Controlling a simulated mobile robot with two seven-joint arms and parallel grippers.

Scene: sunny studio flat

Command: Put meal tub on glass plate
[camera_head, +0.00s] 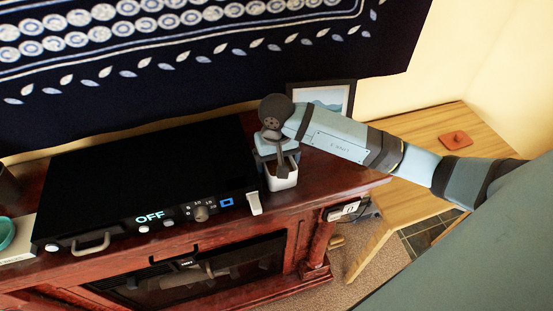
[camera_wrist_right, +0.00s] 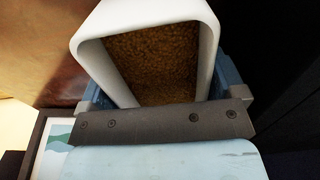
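The meal tub (camera_head: 284,180) is a white open-topped container at the right of the black appliance, over the dark red wooden top. In the right wrist view the tub (camera_wrist_right: 207,45) shows brown granular meal inside. My right gripper (camera_head: 277,157) comes down over it, with blue fingers close against both sides of the tub; it appears shut on it. The tub's base is partly hidden, so I cannot tell whether it touches the wood. The glass plate (camera_head: 145,177) looks to be the appliance's flat black top, bare, left of the tub. My left gripper is not in view.
The appliance front has an OFF display (camera_head: 150,216), knobs and a handle (camera_head: 91,245). A framed picture (camera_head: 325,98) stands behind my right arm. A teal bowl (camera_head: 5,232) is at the far left. A wooden table (camera_head: 425,130) with a small orange object (camera_head: 456,139) is at the right.

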